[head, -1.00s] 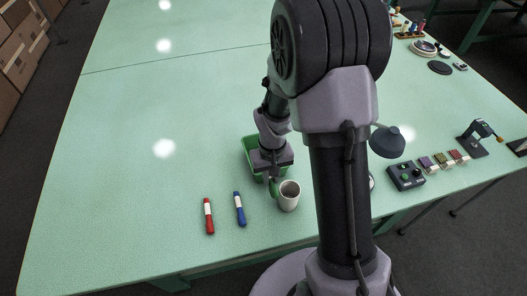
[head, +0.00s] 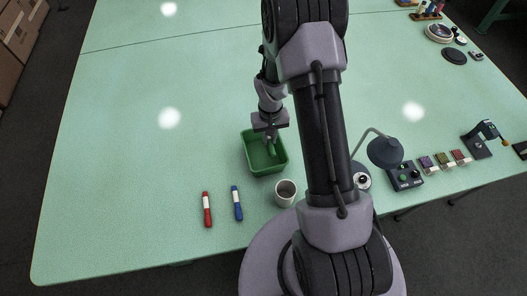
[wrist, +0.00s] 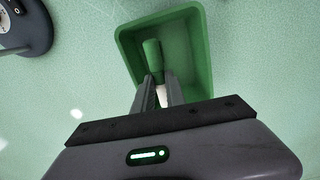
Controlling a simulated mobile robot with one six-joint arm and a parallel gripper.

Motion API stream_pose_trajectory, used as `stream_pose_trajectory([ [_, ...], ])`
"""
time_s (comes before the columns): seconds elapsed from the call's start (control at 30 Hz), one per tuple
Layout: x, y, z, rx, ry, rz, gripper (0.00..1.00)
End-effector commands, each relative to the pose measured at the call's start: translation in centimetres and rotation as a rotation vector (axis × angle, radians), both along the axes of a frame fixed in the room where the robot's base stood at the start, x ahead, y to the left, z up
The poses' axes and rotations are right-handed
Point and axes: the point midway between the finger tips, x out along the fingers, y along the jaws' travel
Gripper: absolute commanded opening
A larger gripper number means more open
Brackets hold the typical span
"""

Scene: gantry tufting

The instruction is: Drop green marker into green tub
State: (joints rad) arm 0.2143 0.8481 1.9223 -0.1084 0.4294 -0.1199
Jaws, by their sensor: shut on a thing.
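The green tub (head: 248,163) stands on the light green table in the head view, just behind the mug. In the wrist view the tub (wrist: 203,50) is beyond my fingers, its open top facing me. My gripper (head: 270,139) is over the tub. In the wrist view my gripper (wrist: 159,85) is shut on the green marker (wrist: 153,55), whose green end points into the tub and whose white band shows between the fingers. The marker (head: 271,149) also shows in the head view, hanging over the tub's inside. I cannot tell if it touches the tub.
A red marker (head: 207,210) and a blue marker (head: 237,204) lie in front. A grey-white mug (head: 286,193) stands near the tub. A lamp (head: 385,152) and a button box (head: 405,179) are to the right. The table's left side is clear.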

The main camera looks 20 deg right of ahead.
Motion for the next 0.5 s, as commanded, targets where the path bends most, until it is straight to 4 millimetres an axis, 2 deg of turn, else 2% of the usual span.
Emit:
stream_pose_trajectory([
  [0.03,-0.03,0.01,-1.21,0.0,0.001,0.0,0.0],
  [0.1,-0.01,0.0,-1.83,0.0,0.001,0.0,0.0],
  [0.33,0.0,0.0,-1.83,0.0,0.0,0.001,0.0],
  [0.37,0.0,0.0,-1.82,0.0,0.0,0.001,0.18],
  [0.47,0.0,0.01,-1.81,0.0,0.0,0.001,0.38],
  [0.5,-0.01,0.01,-1.81,0.0,0.0,0.001,0.41],
])
